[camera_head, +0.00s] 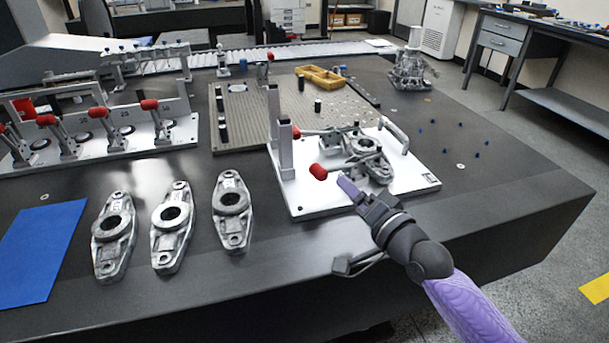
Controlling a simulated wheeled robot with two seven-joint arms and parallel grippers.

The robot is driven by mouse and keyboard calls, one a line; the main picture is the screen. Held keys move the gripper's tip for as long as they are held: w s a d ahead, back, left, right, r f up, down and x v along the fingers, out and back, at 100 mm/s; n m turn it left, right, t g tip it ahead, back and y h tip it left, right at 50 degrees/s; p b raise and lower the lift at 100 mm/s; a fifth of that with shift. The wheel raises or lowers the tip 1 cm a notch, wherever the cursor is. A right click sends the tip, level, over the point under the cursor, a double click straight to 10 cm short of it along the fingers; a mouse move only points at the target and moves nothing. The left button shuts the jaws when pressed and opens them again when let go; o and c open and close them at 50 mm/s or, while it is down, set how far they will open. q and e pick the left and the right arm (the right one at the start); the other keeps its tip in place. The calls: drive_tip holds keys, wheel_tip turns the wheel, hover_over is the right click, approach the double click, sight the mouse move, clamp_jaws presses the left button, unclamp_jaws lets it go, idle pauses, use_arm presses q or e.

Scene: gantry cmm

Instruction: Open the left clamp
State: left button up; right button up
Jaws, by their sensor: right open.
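A white fixture plate (310,206) stands on the dark table and bears a grey cast metal part (376,168). Two toggle clamps with red handles sit on it: the nearer red handle (318,172) points left towards the plate's front, and the farther red handle (297,132) is beside the upright posts. I cannot tell which is the left clamp. Both handles lie low, roughly level. My right gripper (352,189) is open, just right of and slightly below the nearer handle, over the plate's front edge; I see no contact. My left gripper is not in view.
Three loose castings (172,228) lie at the front left, beside a blue mat (42,252). A row of red-handled clamps (100,118) stands behind them. A pegboard plate (240,112) with a yellow tray (320,78) is behind the fixture. The table's right front is clear.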

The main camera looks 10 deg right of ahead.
sight(326, 176)
drive_tip(key=shift+w+a+f+b, duration=0.1)
drive_tip(key=shift+w+f+b, duration=0.1)
drive_tip(key=shift+f, duration=0.35)
drive_tip(key=shift+w+f+b, duration=0.15)
drive_tip(key=shift+f, duration=0.35)
drive_tip(key=shift+w+a+f, duration=0.1)
drive_tip(key=shift+w, duration=0.2)
drive_tip(key=b+x, duration=0.5)
drive_tip(key=x, duration=0.3)
drive_tip(key=shift+w+a+f, duration=0.1)
drive_tip(key=shift+w, duration=0.55)
drive_tip(key=shift+w+a+r, duration=0.1)
drive_tip(key=shift+r, duration=0.15)
drive_tip(key=c, duration=0.9)
clamp_jaws()
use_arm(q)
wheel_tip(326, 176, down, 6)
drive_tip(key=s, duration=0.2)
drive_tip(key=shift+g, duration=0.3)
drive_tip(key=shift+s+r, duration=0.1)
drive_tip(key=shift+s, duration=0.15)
